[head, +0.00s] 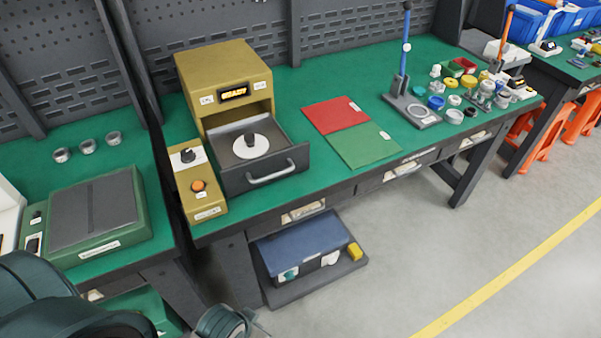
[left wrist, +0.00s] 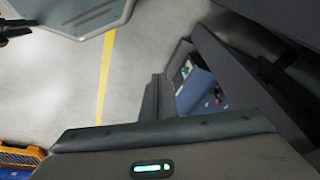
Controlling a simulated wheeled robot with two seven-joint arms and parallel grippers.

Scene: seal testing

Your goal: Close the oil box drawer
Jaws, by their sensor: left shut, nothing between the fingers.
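The oil box (head: 222,72) is a mustard-yellow housing with a lit display, standing on the green bench top. Its dark grey drawer (head: 235,180) is pulled out toward the front. A white disc with a dark knob (head: 250,146) sits inside the drawer. The drawer's light grey bar handle (head: 270,174) is on its front face. My left arm is low at the bottom left of the head view, well below and apart from the drawer. My left gripper (left wrist: 14,30) shows only partly at the left wrist view's upper left edge, shut and empty. My right gripper is not visible.
A yellow control box with a knob and orange button (head: 195,182) stands just left of the drawer. A red and green mat (head: 350,130) lies to its right. A blue-topped box (head: 305,247) sits on the shelf below. The floor in front is clear.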

